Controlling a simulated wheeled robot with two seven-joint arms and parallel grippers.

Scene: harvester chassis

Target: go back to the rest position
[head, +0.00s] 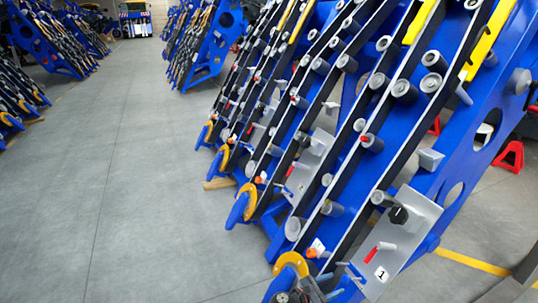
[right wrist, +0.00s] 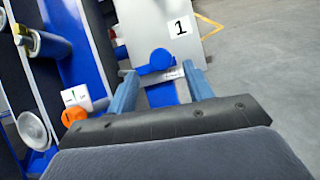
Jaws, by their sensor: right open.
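My right gripper (head: 345,280) is low in the head view, in front of the lower end of the nearest blue chassis frame (head: 440,215). In the right wrist view its two blue-grey fingers (right wrist: 159,72) stand apart with nothing clamped between them. A blue round knob (right wrist: 162,59) shows between the fingertips; I cannot tell how far beyond them it is. A grey plate marked 1 (right wrist: 180,28) lies just past the fingers and also shows in the head view (head: 405,233). My left gripper is not in view.
An orange knob (right wrist: 73,116) and a grey roller (right wrist: 45,43) are left of the gripper in the wrist view. Several more blue frames with rollers (head: 215,45) stand behind. A red stand (head: 510,156) is at right. Grey floor (head: 130,180) is clear at left.

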